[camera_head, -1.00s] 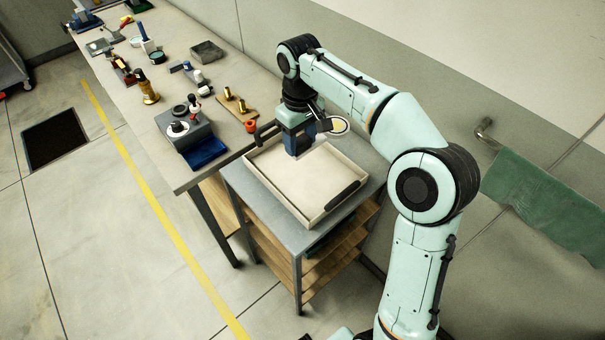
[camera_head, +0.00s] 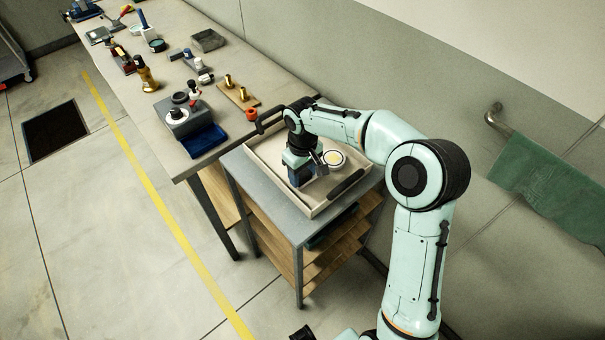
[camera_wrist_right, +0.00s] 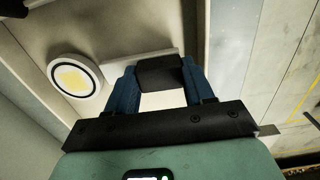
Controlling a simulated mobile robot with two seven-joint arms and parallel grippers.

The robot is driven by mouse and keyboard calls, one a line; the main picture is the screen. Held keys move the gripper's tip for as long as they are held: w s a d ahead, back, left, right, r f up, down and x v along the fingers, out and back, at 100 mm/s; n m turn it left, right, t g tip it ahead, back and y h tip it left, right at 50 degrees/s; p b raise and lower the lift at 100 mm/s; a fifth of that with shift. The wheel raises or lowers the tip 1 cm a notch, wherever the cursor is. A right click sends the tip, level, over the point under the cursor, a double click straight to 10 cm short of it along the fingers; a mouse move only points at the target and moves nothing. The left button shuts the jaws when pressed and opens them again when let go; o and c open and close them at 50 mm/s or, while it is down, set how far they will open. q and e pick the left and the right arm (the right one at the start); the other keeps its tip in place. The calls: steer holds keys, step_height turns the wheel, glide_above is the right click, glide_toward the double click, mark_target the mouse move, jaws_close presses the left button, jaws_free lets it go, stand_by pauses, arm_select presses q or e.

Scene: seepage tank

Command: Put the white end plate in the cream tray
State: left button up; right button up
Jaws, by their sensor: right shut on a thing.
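The white end plate (camera_head: 335,158) shows in the head view as a pale round disc with a dark ring and a yellowish centre. It also shows in the right wrist view (camera_wrist_right: 75,78), with a white bar running towards the fingers. My right gripper (camera_head: 303,178) is low inside the cream tray (camera_head: 265,170). In the right wrist view its blue fingers (camera_wrist_right: 158,78) are shut on a dark block that seems to be the plate's grip. The plate is over the tray floor; I cannot tell whether it touches. My left gripper is not in view.
The tray stands on a grey-topped side table (camera_head: 290,228) with wooden shelves. The long workbench (camera_head: 165,115) at left holds a grey block with a blue tray (camera_head: 203,140), a wooden board with brass pieces (camera_head: 238,93) and several tools. A green towel (camera_head: 550,195) hangs at right.

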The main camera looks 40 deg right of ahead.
steer(key=shift+f, duration=0.25)
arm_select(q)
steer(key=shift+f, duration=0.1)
arm_select(e)
steer(key=shift+f, duration=0.2)
steer(key=o, duration=1.1)
steer(key=shift+c, duration=0.2)
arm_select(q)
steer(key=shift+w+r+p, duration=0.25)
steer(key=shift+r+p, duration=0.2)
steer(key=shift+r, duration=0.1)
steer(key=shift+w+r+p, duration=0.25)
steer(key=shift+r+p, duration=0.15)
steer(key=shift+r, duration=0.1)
arm_select(e)
step_height(320, 180, up, 12)
steer(key=shift+r, duration=0.25)
